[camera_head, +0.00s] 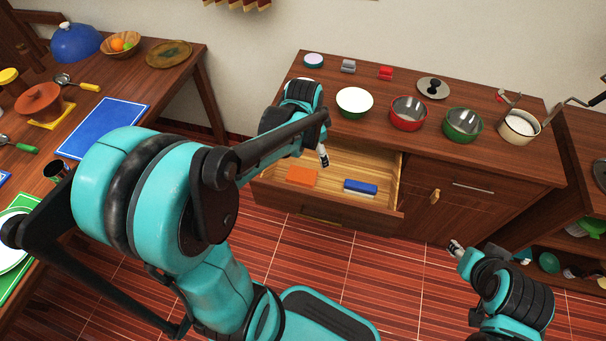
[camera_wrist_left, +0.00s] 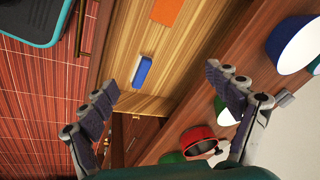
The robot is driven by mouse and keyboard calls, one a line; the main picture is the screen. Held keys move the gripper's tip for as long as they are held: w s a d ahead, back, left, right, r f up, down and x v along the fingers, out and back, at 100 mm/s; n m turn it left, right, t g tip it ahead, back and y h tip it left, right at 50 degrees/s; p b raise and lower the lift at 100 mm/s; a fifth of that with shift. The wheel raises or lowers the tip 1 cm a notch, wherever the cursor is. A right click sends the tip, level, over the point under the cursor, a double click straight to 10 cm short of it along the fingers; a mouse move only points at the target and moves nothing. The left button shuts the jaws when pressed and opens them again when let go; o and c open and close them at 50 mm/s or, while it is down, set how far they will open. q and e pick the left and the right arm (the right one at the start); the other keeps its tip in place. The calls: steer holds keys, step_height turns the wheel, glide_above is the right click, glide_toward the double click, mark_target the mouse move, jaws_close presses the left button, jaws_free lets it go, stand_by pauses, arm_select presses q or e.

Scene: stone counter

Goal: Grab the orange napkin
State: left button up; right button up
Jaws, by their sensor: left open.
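The orange napkin (camera_head: 301,176) lies flat in the left part of an open wooden drawer (camera_head: 378,163). It also shows at the top edge of the left wrist view (camera_wrist_left: 166,11), partly cut off. My left gripper (camera_head: 322,156) is above the drawer, to the right of the napkin and apart from it. In the left wrist view its two fingers (camera_wrist_left: 161,81) are spread wide with nothing between them. My right gripper (camera_head: 457,248) is low at the right, in front of the cabinet and far from the napkin; its jaw opening is unclear.
A blue block-like item (camera_head: 360,187) lies in the drawer, right of the napkin. Bowls in white (camera_head: 354,101), red (camera_head: 408,112) and green (camera_head: 462,123) stand on the countertop behind the drawer. The drawer's front panel (camera_head: 335,203) rises before the napkin. The floor in front is clear.

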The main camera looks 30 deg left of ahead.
arm_select(q)
steer(key=w+a+f+m+g+p, duration=0.1)
steer(key=w+a+f+m, duration=0.2)
steer(key=f, duration=0.3)
steer(key=w+a+f+m+g, duration=0.1)
steer(key=w+a+f+m, duration=0.1)
steer(key=a+f, duration=0.3)
steer(key=m+g+h, duration=0.1)
steer(key=m, duration=0.1)
glide_toward(302, 174)
steer(key=shift+w, duration=0.25)
step_height(302, 174, down, 4)
steer(key=shift+r+b, duration=0.1)
steer(key=shift+b, duration=0.25)
steer(key=f+b, duration=0.1)
steer(key=f, duration=0.2)
steer(key=f+b, duration=0.1)
steer(key=f, duration=0.1)
steer(key=shift+s+d+b, duration=0.15)
steer(key=shift+d+b, duration=0.2)
steer(key=shift+r, duration=0.1)
steer(key=c, duration=1)
